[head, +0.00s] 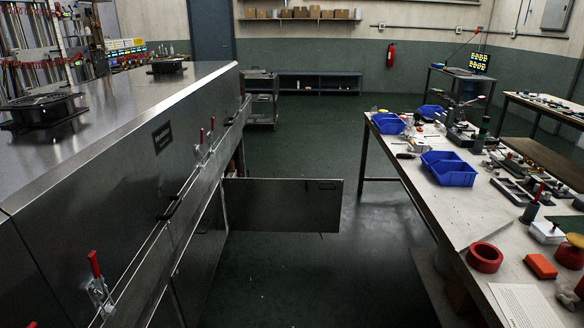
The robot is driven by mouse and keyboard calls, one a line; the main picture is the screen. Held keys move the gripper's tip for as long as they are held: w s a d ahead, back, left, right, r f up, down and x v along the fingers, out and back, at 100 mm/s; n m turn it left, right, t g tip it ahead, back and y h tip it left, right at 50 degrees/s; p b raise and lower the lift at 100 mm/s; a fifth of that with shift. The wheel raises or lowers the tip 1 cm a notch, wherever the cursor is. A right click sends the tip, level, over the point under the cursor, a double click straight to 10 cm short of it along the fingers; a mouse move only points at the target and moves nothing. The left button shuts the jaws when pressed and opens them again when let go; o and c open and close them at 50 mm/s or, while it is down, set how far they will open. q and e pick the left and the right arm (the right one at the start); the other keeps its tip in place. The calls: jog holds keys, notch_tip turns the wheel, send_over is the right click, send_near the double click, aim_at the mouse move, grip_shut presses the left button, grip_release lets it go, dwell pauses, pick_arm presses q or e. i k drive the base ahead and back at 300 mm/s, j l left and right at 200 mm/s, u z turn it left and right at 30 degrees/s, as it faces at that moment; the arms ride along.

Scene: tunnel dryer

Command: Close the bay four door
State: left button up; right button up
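A dark metal door (283,204) stands wide open from the lower side of the dryer (118,165), sticking out into the aisle. Its hinge side is at the left, by the dryer, and a small dark handle (327,187) shows near its upper right corner. No bay number is readable, so I cannot tell which bay this door belongs to. The opening behind it is mostly hidden. Neither of my grippers is in view.
Red-handled toggle clamps (98,284) line the dryer's side. A long workbench (465,235) with blue bins (455,173) and parts runs along the right. The green floor (290,270) between is clear up to the door. A wheeled cart (262,96) stands beyond it.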

aim_at(257, 206)
jog(key=i+j, duration=0.15)
jog(key=i, duration=0.3)
jog(key=i+j, duration=0.15)
jog(key=i, duration=0.3)
jog(key=i+j, duration=0.15)
jog(key=i, duration=0.3)
jog(key=i+l, duration=0.15)
jog(key=i, duration=0.25)
jog(key=i+l, duration=0.15)
jog(key=i, duration=0.25)
jog(key=i+l+z, duration=0.1)
jog(key=i, duration=0.3)
